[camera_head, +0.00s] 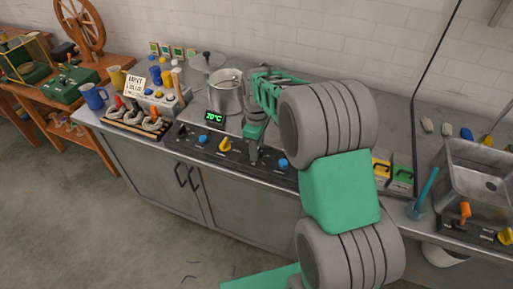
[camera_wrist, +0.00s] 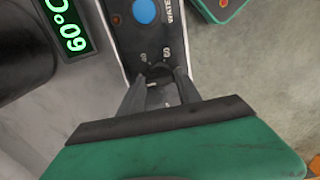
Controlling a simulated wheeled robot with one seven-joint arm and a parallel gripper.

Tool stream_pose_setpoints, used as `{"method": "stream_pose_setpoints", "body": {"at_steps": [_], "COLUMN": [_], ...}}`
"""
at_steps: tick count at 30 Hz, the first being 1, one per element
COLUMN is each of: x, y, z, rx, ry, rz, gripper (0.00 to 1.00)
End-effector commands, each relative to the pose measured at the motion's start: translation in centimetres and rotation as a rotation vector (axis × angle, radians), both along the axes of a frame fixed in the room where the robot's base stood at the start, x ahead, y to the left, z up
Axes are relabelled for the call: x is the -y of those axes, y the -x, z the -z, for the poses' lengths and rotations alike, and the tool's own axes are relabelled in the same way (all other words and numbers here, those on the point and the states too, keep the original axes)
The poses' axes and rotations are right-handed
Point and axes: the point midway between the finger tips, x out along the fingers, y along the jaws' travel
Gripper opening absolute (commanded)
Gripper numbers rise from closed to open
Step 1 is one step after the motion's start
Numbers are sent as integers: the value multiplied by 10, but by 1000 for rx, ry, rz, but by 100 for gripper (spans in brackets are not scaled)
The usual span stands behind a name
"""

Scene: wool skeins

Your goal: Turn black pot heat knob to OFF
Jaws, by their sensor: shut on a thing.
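My gripper (camera_head: 253,154) reaches down to the front control panel (camera_head: 230,155), right of a yellow knob. In the wrist view my gripper (camera_wrist: 160,82) has its two fingers closed around a small dark knob (camera_wrist: 158,72), mostly hidden between them. Scale marks are printed on the panel just beyond it, one looking like 60; the knob's pointer direction cannot be told. A dark rounded pot side (camera_wrist: 28,40), likely the black pot, shows at the upper left of the wrist view. My arm hides the pot in the head view.
A blue knob (camera_wrist: 143,11) labelled WATE… sits along the panel; it also shows in the head view (camera_head: 283,163). A steel pot (camera_head: 226,98) stands behind a 20°C display (camera_head: 214,117). Skeins, mugs and a sink (camera_head: 475,175) flank the hob.

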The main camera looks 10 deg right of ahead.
Motion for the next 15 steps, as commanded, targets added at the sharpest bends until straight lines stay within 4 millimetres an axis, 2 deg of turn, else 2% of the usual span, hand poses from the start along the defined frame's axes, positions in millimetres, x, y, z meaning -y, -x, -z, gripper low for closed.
{"method": "stream_pose_setpoints", "body": {"at_steps": [12, 13, 15], "x": [0, 0, 0], "y": [-3, -3, -3], "z": [-3, -3, -3], "rx": [11, 11, 10], "ry": [-1, -1, 0], "rz": [-9, -8, -8], "gripper": [0, 42, 48]}}
